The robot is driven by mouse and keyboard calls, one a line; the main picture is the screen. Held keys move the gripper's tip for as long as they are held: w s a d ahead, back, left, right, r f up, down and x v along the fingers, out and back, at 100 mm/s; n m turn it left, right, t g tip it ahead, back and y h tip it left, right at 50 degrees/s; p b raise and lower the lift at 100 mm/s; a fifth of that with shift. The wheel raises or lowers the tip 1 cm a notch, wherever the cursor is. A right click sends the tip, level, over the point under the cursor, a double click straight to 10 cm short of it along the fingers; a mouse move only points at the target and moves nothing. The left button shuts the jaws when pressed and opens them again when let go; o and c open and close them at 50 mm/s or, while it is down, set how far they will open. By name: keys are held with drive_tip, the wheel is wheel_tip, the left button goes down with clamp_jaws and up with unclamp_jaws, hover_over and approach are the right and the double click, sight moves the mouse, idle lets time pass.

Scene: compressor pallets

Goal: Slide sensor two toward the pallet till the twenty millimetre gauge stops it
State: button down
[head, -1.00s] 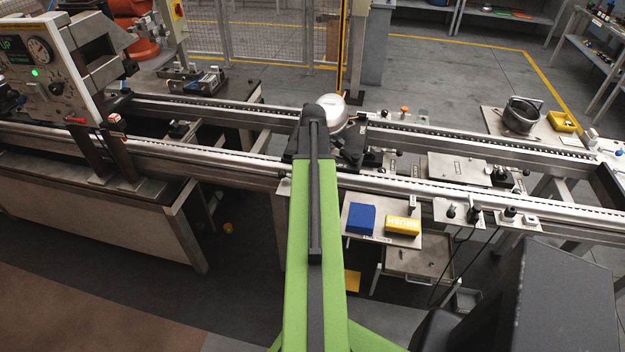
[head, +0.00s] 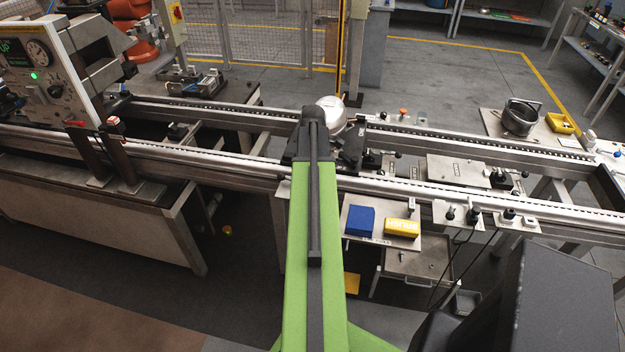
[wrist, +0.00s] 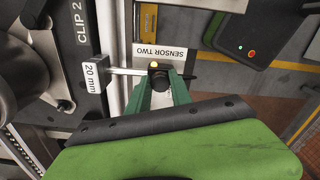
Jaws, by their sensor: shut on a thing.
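In the wrist view, sensor two (wrist: 154,67) is a small dark body with a lit amber lamp, beside a white plate labelled SENSOR TWO (wrist: 162,52). My gripper (wrist: 160,75) has its two green fingers closed on the sensor. A thin bright rod runs left from the sensor to the white twenty millimetre gauge (wrist: 94,78), marked 20 mm. The rod's end looks at or very near the gauge; I cannot tell whether they touch. The gauge lies against the dark part marked CLIP 2 (wrist: 80,24), at the pallet side. In the head view my arm hides my gripper.
In the head view, a conveyor rail (head: 430,190) runs across. A shelf below holds a blue block (head: 360,220) and a yellow block (head: 402,228). Small sensors on brackets (head: 462,214) stand at the right. In the wrist view, a dark box with a red button (wrist: 250,30) is at upper right.

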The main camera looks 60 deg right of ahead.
drive_tip(key=c, duration=1.1)
unclamp_jaws()
drive_tip(key=shift+r, duration=0.1)
wheel_tip(320, 180, up, 17)
drive_tip(key=p, duration=1.7)
drive_tip(key=shift+r, duration=0.1)
